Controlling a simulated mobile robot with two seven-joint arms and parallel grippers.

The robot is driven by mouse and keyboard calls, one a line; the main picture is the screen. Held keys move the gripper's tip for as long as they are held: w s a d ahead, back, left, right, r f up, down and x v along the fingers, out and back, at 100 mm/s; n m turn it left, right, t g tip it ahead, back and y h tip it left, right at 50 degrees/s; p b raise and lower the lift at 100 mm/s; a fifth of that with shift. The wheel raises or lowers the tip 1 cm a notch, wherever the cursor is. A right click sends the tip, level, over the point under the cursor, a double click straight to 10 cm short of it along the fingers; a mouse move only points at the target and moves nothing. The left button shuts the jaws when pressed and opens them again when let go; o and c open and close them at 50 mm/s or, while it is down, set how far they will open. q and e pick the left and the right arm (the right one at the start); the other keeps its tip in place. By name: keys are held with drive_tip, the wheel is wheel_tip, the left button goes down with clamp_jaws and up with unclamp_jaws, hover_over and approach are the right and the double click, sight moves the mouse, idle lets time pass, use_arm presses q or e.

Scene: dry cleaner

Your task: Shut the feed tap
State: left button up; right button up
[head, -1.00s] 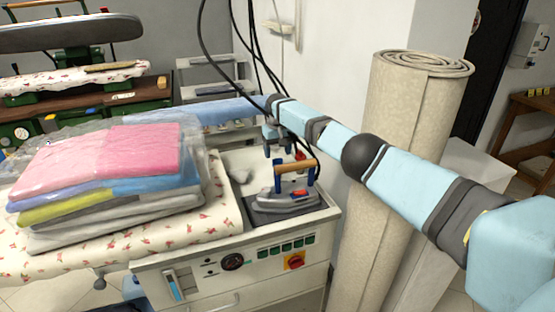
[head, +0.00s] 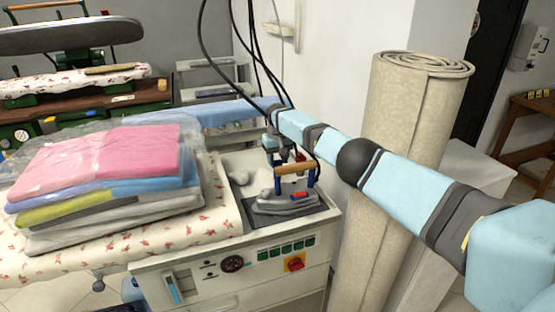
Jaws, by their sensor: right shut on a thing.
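My right arm comes in from the right, and its gripper (head: 277,158) points down at the back of the white ironing unit, just behind the iron. It is shut on a small part there, which I take to be the feed tap. A small red piece (head: 299,157) shows beside the fingers and seems to belong to the tap. The gripper, the iron's handle and the cables partly hide the tap, so its handle angle cannot be told. My left gripper is not in view.
The iron (head: 288,204), with an orange-brown handle, rests on a dark pad close in front of the gripper. Black cables (head: 256,60) hang near my wrist. Folded, bagged clothes (head: 100,160) lie left. A rolled carpet (head: 405,110) stands behind my arm.

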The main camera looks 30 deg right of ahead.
drive_tip(key=shift+n, duration=0.3)
drive_tip(key=n, duration=0.3)
drive_tip(key=shift+n, duration=0.3)
drive_tip(key=n, duration=0.4)
drive_tip(key=shift+n, duration=0.3)
drive_tip(key=n, duration=0.4)
drive_tip(key=shift+n, duration=2.5)
drive_tip(key=o, duration=0.9)
